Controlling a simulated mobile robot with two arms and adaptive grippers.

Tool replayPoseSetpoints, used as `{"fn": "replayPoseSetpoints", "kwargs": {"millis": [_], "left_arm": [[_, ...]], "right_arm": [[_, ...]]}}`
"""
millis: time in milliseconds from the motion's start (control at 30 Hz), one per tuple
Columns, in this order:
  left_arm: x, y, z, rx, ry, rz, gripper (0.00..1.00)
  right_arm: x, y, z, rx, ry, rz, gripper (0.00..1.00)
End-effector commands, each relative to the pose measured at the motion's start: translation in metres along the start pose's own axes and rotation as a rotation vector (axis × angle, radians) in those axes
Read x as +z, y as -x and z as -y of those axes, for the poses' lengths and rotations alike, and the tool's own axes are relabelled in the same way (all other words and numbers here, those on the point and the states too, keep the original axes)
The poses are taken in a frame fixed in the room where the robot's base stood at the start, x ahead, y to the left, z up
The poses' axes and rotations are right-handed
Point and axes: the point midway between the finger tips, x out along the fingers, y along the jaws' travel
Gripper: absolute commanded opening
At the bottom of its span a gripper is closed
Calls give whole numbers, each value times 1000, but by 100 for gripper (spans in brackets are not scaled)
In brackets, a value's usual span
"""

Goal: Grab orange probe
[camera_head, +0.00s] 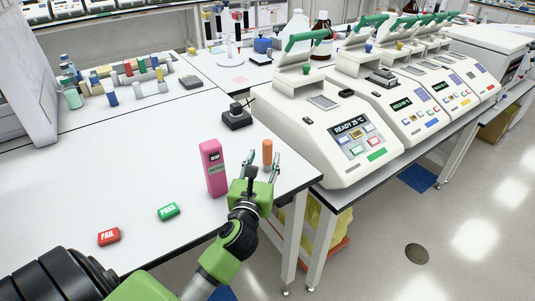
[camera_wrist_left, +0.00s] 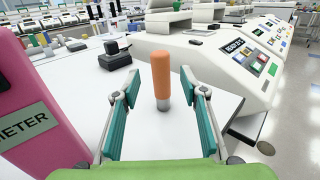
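The orange probe (camera_head: 267,152) stands upright on the white table near its right edge. In the left wrist view the orange probe (camera_wrist_left: 161,80) has an orange upper part and a grey lower end. My left gripper (camera_head: 261,165) is open, with its two teal-padded fingers spread toward the probe. In the left wrist view the left gripper (camera_wrist_left: 163,108) has one finger on each side of the probe, which appears between or just beyond the fingertips, with gaps on both sides. My right gripper is not in view.
A pink meter (camera_head: 213,168) stands close left of the gripper. A black device (camera_head: 237,117) sits behind the probe. Thermal cyclers (camera_head: 335,140) line the bench to the right. Red FAIL (camera_head: 108,236) and green PASS (camera_head: 168,211) blocks lie front left. The table's middle is clear.

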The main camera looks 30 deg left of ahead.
Motion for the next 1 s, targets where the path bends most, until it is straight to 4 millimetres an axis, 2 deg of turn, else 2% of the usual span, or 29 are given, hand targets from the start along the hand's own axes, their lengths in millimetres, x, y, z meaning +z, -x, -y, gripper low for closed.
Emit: {"fn": "replayPoseSetpoints", "kwargs": {"millis": [400,700,733,867,900,1000], "left_arm": [[-1,-48,1,0,-2,1,40],[-2,-53,1,-1,-2,1,40],[-2,-53,1,-1,-2,1,37],[-2,-53,1,-1,-2,1,3],[-2,-53,1,-1,-2,1,0],[-2,-53,2,-1,-2,1,0]], "right_arm": [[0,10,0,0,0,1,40],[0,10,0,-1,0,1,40],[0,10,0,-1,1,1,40],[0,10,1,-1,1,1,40],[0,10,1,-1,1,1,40],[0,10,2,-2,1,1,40]]}}
